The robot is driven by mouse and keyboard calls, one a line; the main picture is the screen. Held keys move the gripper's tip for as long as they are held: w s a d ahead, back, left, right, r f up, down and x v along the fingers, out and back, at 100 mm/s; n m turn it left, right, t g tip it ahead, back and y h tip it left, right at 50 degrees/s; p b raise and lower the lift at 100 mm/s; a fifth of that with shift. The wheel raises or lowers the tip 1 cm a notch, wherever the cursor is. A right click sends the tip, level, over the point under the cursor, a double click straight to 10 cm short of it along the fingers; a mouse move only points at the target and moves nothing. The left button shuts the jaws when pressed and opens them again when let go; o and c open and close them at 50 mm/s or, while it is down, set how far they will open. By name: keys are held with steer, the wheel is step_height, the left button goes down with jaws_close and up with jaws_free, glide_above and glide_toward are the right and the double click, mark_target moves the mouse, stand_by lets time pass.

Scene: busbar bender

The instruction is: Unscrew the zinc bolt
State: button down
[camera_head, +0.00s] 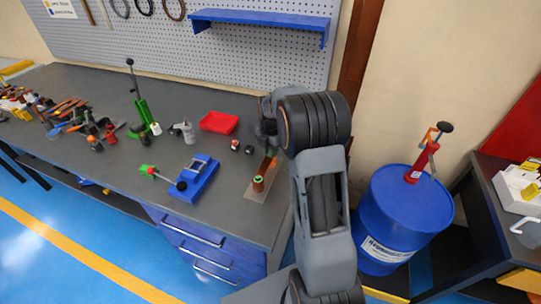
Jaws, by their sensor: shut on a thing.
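My gripper (269,146) is small and dark in the view and points down over the far end of a flat grey-brown plate (254,193) near the right end of the workbench. It is shut on what looks to be the zinc bolt, but the fingers and wrist hide the bolt itself. A copper-orange strip (268,165) shows just below the fingers. A short upright copper-coloured cylinder with a green top (258,184) stands on the near part of the plate, apart from the gripper.
A blue vise-like fixture (197,178), a red tray (219,122) and a green lever press (143,112) stand left on the bench. A blue shelf (260,18) juts from the pegboard behind. A blue drum (404,210) with a red pump (424,160) stands right.

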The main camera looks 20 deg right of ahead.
steer(key=n, duration=0.4)
steer(key=c, duration=1.3)
jaws_free()
steer(key=shift+c, duration=0.2)
steer(key=m, duration=0.5)
steer(key=shift+m, duration=0.3)
steer(key=shift+p, duration=0.3)
steer(key=m, duration=0.5)
steer(key=shift+m, duration=0.4)
